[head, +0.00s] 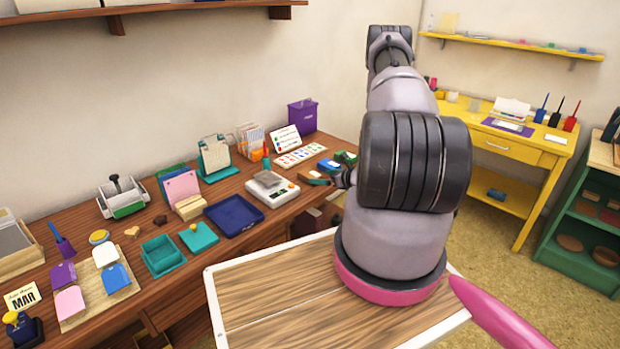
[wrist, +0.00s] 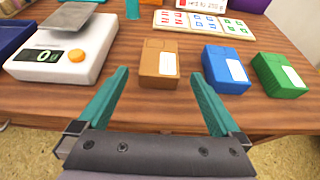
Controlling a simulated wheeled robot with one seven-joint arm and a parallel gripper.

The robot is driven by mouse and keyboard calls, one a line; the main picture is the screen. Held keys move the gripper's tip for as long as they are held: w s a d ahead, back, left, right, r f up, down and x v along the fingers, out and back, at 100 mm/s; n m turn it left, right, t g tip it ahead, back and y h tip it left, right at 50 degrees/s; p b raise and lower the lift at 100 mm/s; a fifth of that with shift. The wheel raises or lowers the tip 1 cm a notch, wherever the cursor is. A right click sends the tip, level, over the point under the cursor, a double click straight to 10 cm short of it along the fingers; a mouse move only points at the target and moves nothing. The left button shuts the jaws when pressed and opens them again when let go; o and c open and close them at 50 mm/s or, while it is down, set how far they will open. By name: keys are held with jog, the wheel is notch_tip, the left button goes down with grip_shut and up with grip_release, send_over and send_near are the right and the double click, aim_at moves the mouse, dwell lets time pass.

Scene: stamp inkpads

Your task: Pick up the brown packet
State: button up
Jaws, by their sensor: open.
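The brown packet (wrist: 159,64) lies on the wooden table near its front edge in the wrist view, with a pale label on its top. My gripper (wrist: 159,75) is open and empty, with one teal finger to the left and one to the right of the packet's near end. The fingers look apart from it; their height over the table is hard to tell. In the head view, my arm hides part of the scene and the gripper is small and partly hidden beside the scale.
A white scale (wrist: 64,45) stands left of the brown packet. A blue packet (wrist: 226,68) and a green packet (wrist: 281,75) lie to its right. A card with coloured stamp marks (wrist: 204,24) lies behind. The table's front edge is close.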

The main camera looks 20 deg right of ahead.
aim_at(311, 174)
jog(key=x, duration=0.7)
jog(key=shift+w+a+r, duration=0.15)
jog(key=shift+w+r, duration=0.05)
jog(key=shift+w, duration=0.15)
jog(key=c, duration=1.5)
jog(key=shift+c, duration=0.2)
jog(key=shift+r, duration=0.1)
